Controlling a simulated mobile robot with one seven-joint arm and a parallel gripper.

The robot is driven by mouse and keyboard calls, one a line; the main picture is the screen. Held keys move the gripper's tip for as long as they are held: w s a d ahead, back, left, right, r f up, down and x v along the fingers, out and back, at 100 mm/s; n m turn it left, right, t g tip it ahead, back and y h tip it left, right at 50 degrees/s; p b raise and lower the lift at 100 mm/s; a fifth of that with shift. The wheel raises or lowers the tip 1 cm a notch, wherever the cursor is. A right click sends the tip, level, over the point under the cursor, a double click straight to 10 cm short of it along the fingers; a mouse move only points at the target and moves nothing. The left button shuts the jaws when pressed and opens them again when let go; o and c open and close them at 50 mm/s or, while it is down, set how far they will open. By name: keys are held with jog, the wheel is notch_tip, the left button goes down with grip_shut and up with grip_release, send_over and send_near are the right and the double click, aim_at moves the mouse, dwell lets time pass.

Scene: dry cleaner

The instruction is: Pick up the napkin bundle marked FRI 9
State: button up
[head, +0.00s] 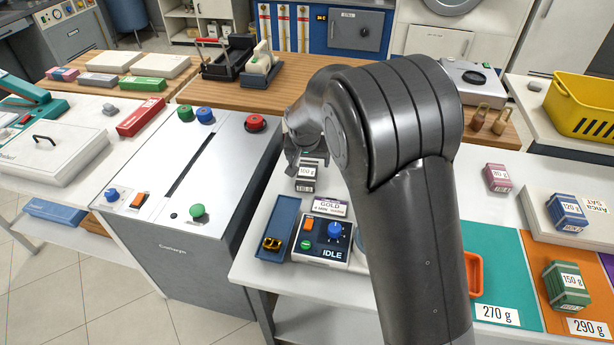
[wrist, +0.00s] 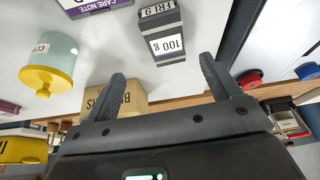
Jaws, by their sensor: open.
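The napkin bundle marked FRI 9 (wrist: 163,32) is a dark grey striped block with white labels reading FRI 9 and 100 g. It stands on the white counter in the wrist view, just beyond my open fingers (wrist: 162,68) and between their lines, not touching them. In the head view the bundle (head: 306,178) sits behind the GOLD control box, with its 100 g label showing. My gripper (head: 296,158) is beside and above it there, partly hidden by my own arm. Nothing is between the fingers.
The control box (head: 330,240) reading IDLE and a blue tray (head: 285,230) stand in front of the bundle. A grey machine (head: 190,170) with coloured knobs is to the left. The wrist view shows a teal-and-yellow canister (wrist: 52,65), a cardboard box (wrist: 125,98) and a CARE NOTE box (wrist: 90,6).

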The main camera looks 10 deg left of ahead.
aim_at(307, 172)
jog(key=shift+w+a+f, duration=0.1)
jog(key=shift+a+f, duration=0.25)
jog(key=shift+f, duration=0.05)
jog(key=x, duration=0.5)
jog(key=shift+w+f, duration=0.15)
jog(key=shift+f, duration=0.1)
jog(key=shift+w+a+x, duration=0.15)
jog(key=shift+x, duration=1.15)
jog(key=shift+w+a+x, duration=0.15)
jog(key=shift+x, duration=1.1)
jog(key=shift+r, duration=0.2)
jog(key=shift+f, duration=0.25)
jog(key=c, duration=1.1)
